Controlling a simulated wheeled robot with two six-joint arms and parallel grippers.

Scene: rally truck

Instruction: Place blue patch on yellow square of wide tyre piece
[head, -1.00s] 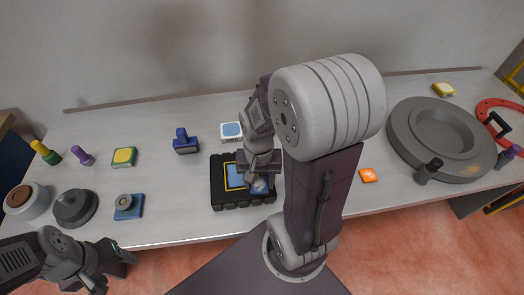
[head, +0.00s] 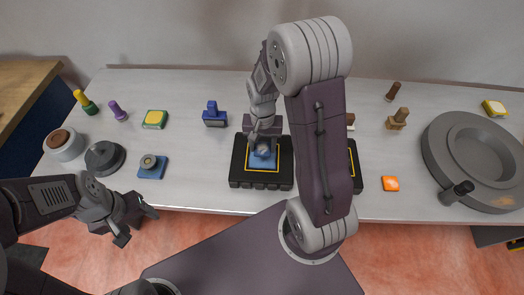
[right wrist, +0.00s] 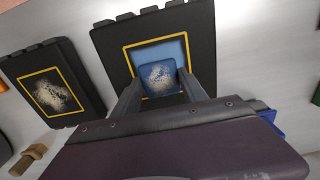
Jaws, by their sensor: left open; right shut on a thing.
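A black wide tyre piece (head: 236,176) lies on the bench below my right gripper, with a yellow square outline around a light blue area. It also shows in the right wrist view (right wrist: 113,53). My right gripper (head: 263,145) is shut on a dark blue patch with pale scuffs (right wrist: 159,78). In the right wrist view the patch lies inside the yellow outline, toward its near side, with light blue visible beyond it. I cannot tell whether it touches the tyre piece. My left gripper (head: 130,217) is open and empty in front of the bench.
Another black tyre piece with a yellow outline (right wrist: 70,118) lies beside it, partly behind my right arm in the head view. A blue block (head: 214,116), a blue base (head: 153,167), an orange square (head: 390,184) and a large grey wheel (head: 438,160) stand around.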

